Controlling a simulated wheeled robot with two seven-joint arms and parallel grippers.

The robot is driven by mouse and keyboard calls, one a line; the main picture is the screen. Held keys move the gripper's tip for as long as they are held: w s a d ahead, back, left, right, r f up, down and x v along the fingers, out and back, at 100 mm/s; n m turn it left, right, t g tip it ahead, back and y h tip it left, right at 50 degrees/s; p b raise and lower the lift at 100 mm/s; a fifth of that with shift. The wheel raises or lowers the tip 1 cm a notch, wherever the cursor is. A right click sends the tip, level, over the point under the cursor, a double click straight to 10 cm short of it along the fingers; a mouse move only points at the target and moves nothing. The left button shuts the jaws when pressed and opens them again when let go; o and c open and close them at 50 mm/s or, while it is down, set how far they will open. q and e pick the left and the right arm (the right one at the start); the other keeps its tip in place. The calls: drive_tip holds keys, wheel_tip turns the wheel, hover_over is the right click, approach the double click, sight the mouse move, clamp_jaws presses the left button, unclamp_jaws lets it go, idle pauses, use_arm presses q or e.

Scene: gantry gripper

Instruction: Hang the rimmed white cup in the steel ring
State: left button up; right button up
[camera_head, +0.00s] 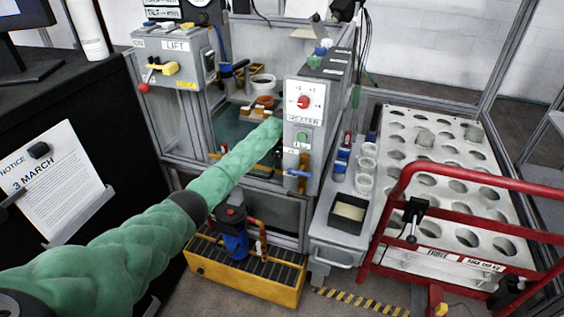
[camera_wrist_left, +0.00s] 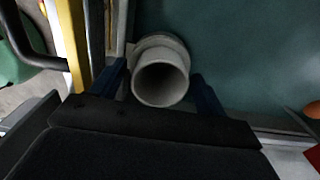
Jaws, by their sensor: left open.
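In the left wrist view a pale, round, hollow cup-like piece (camera_wrist_left: 161,84) stands with its open mouth toward the camera. A wider pale rim shows behind it. My left gripper (camera_wrist_left: 158,72) is open, with one blue finger on each side of this piece; I cannot tell whether they touch it. In the head view my green-sleeved left arm reaches into the machine bay, and its gripper is hidden behind the heater box. A pale round cup or ring (camera_head: 263,82) shows at the back of the bay; I cannot tell which it is. My right gripper is not in view.
The heater box (camera_head: 303,110) stands close to my left arm's right side, and the lift box (camera_head: 172,62) to its left. A red rail (camera_head: 470,172) fronts a white board with round holes (camera_head: 440,235).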

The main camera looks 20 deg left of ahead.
use_arm(q)
wheel_tip(320, 180, up, 12)
drive_tip(key=b, duration=0.1)
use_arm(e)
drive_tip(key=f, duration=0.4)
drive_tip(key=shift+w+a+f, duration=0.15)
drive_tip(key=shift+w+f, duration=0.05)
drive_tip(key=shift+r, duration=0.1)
